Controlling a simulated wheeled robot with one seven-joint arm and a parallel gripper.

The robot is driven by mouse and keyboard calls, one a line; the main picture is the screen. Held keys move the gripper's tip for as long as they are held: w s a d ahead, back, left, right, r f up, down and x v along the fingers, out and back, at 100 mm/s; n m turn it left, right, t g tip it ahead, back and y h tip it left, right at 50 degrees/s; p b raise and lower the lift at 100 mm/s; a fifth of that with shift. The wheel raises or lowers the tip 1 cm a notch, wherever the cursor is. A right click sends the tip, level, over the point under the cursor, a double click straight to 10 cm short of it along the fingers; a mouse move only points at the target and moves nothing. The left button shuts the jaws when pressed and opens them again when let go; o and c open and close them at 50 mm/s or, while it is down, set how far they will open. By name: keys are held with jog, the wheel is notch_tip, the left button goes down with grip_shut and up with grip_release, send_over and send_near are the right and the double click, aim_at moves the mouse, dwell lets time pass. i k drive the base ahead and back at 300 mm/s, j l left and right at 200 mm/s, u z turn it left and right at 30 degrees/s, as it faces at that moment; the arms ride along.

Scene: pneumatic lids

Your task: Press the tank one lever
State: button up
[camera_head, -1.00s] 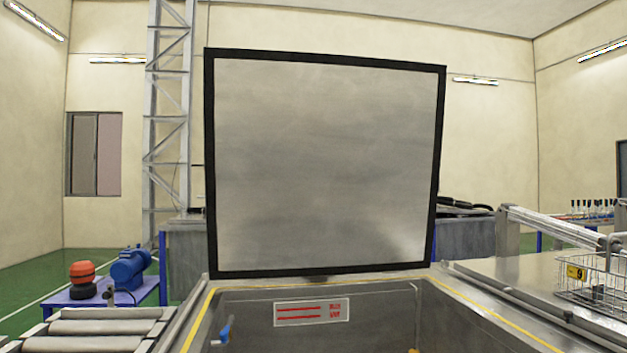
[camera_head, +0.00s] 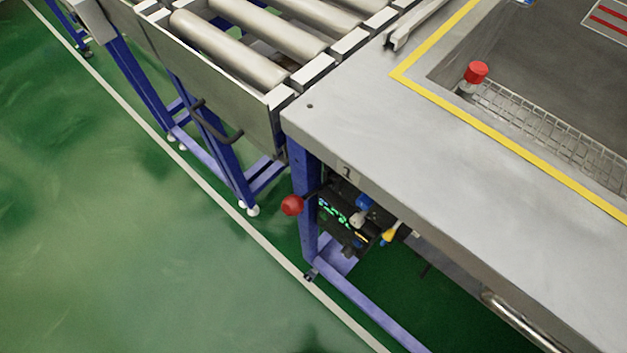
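A steel tank (camera_head: 415,125) with a yellow line around its opening fills the right side of the head view. A lever with a red ball knob (camera_head: 292,205) sticks out to the left below the tank's front left corner, beside a blue leg. A small "1" mark seems to show on the tank's front edge above it. Behind the knob is a dark valve block (camera_head: 340,218) with green, blue and yellow parts. My gripper is not in view.
A roller conveyor (camera_head: 250,105) on blue legs joins the tank's left side. A red-capped part (camera_head: 476,72) and a wire mesh (camera_head: 550,135) are inside the tank. A pipe (camera_head: 515,325) runs low at the right. The green floor (camera_head: 110,240) at left is clear.

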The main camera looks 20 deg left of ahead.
aim_at(293, 205)
jog(key=u, duration=1.75)
jog(key=k+l, duration=0.1)
jog(key=k, duration=0.2)
jog(key=k+l, duration=0.1)
jog(key=k, duration=0.15)
